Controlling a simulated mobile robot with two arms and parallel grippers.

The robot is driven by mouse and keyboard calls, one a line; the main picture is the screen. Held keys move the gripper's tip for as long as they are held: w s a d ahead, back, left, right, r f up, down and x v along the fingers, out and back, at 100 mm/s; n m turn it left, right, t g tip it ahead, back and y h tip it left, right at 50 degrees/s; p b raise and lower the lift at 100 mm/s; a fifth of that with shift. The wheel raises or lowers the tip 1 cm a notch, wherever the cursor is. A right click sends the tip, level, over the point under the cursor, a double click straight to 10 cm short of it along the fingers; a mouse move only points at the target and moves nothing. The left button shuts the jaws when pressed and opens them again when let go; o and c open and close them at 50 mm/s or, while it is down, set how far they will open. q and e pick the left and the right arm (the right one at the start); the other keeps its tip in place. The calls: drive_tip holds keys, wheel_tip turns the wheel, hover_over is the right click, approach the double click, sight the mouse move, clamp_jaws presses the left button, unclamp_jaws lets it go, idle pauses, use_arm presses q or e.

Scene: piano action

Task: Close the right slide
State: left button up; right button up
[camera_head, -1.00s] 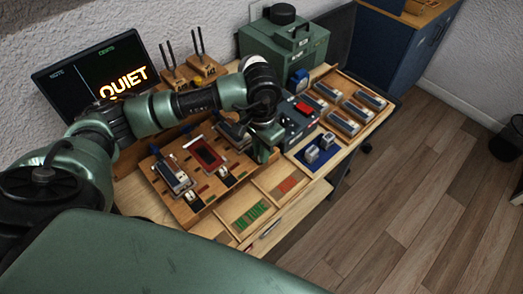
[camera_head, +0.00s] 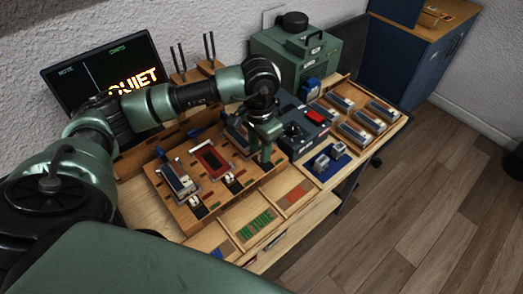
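A tilted wooden board (camera_head: 188,207) stands on the desk. It bears a grey-and-blue block (camera_head: 176,180) at its left and a red-framed dark plate (camera_head: 211,160) in the middle. A further grey block (camera_head: 236,132) at its right end is partly covered by my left arm. Small white-and-black pieces sit along its lower part. I cannot tell for certain which part is the right slide. My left gripper (camera_head: 265,162) points down at the right end of the board; its fingertips are small and I cannot tell whether they are apart. My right gripper is out of view.
A shallow tray (camera_head: 229,236) with green "IN TUNE" and red sections lies in front of the board. To the right are a dark box with a red top (camera_head: 318,116), a blue mat (camera_head: 318,172) and a wooden rack (camera_head: 341,88) of grey blocks. A green case (camera_head: 291,62) stands behind.

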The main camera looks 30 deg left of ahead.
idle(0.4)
use_arm(q)
drive_tip(key=shift+r, duration=0.15)
wheel_tip(320, 180, up, 6)
drive_tip(key=shift+r+b, duration=0.1)
drive_tip(key=shift+b, duration=0.75)
drive_tip(key=shift+r, duration=0.6)
drive_tip(key=shift+s+f, duration=0.1)
